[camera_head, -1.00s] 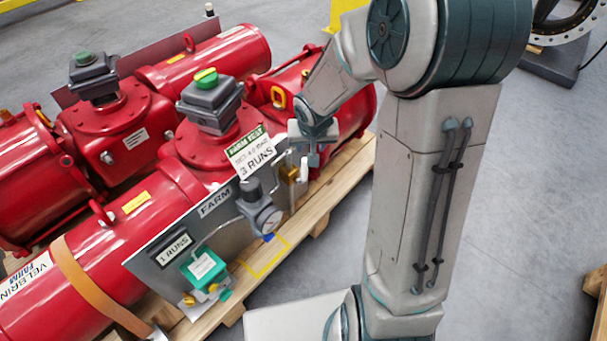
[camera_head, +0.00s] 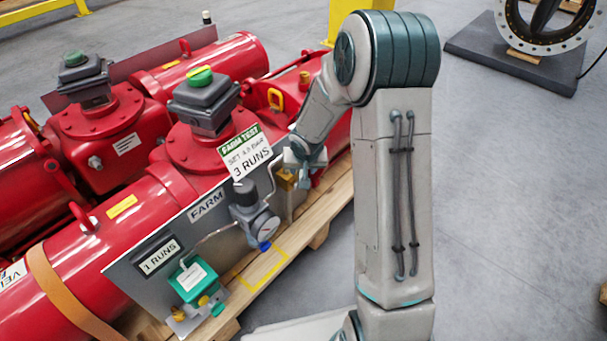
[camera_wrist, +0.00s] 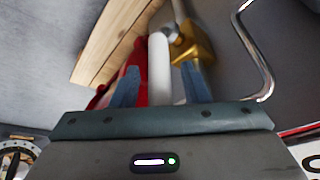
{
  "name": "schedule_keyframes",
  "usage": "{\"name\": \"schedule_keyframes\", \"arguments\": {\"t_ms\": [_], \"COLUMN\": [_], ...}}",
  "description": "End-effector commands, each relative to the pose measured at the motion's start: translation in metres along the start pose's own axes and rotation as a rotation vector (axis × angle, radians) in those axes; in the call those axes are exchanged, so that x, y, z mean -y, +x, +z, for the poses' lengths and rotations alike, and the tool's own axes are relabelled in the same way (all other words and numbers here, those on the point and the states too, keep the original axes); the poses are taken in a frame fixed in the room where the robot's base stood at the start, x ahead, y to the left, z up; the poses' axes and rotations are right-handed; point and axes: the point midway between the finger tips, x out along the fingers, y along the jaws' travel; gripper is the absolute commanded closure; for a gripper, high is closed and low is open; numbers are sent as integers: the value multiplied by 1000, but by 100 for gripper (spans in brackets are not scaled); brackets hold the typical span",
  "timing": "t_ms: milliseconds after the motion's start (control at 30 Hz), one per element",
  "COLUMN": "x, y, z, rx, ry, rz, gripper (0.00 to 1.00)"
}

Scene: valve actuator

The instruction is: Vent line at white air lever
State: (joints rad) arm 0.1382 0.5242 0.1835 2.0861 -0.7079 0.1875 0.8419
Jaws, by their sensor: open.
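The white air lever (camera_wrist: 159,66) stands upright between my gripper's two fingers (camera_wrist: 161,82) in the wrist view. The fingers are open, one on each side, with a visible gap to the lever. A brass valve body (camera_wrist: 194,40) sits just right of the lever, close behind the right finger; it also shows in the head view (camera_head: 286,181). In the head view my gripper (camera_head: 306,172) is at the right end of the grey FARM panel (camera_head: 128,276), beside the brass valve. There the lever is hard to make out behind my gripper.
A bent metal tube (camera_wrist: 262,60) runs right of the valve. Red actuators (camera_head: 120,230) stand behind on a wooden pallet (camera_head: 325,208).

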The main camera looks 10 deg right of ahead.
Motion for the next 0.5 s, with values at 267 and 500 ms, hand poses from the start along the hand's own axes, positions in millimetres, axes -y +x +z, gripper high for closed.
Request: {"name": "schedule_keyframes", "arguments": {"t_ms": [267,500], "x": [0,0], "y": [9,9], "z": [0,0], "rx": [0,0], "ry": [0,0], "rz": [0,1], "gripper": [59,87]}}
